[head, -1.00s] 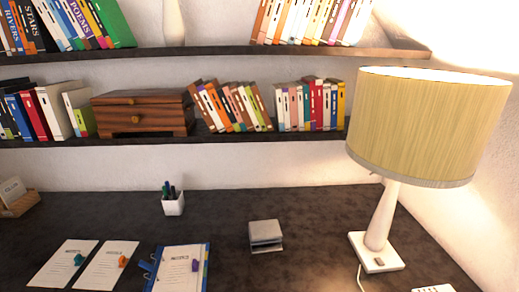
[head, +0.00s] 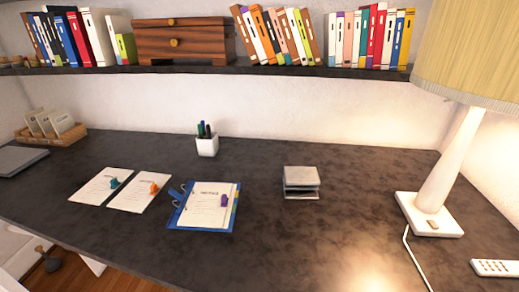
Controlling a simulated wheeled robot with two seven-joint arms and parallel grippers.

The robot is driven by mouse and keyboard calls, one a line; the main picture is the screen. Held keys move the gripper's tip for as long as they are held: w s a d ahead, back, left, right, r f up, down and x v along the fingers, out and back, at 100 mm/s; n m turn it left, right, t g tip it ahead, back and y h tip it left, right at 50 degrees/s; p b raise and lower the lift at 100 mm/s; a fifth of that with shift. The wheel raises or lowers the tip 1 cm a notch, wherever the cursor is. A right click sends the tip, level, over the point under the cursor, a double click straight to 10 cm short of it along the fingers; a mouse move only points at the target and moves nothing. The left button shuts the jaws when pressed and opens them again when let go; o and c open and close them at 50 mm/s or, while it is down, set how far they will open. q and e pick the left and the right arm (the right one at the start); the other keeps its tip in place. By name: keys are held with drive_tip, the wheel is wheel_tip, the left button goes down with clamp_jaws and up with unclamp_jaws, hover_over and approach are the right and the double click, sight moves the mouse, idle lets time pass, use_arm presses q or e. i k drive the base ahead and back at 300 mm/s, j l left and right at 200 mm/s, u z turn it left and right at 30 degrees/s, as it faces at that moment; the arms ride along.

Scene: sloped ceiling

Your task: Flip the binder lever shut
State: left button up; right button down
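A blue binder (head: 179,219) lies open on the dark desk, left of the middle. It holds white printed sheets (head: 205,207) with a purple clip-like piece (head: 225,200) on them and coloured tabs along the right edge. Metal ring or lever parts (head: 181,195) stand at the binder's left side; they are too small to tell whether the lever is up or down. Neither of my grippers shows in the head view.
Two loose sheets (head: 101,186) (head: 140,191) with a teal and an orange piece lie left of the binder. A pen cup (head: 207,145), stacked grey trays (head: 301,183), a lamp (head: 440,185) and a remote (head: 495,268) also stand or lie there. The desk's front middle is clear.

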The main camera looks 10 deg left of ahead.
sight(172, 191)
drive_tip(key=k+j, duration=0.15)
drive_tip(key=j, duration=0.25)
drive_tip(key=k+j+z, duration=0.15)
drive_tip(key=j, duration=0.25)
drive_tip(key=k+j, duration=0.1)
drive_tip(key=j, duration=0.3)
drive_tip(key=k+j+z, duration=0.15)
drive_tip(key=j, duration=0.25)
drive_tip(key=k+j, duration=0.15)
drive_tip(key=j, duration=0.2)
drive_tip(key=z, duration=0.05)
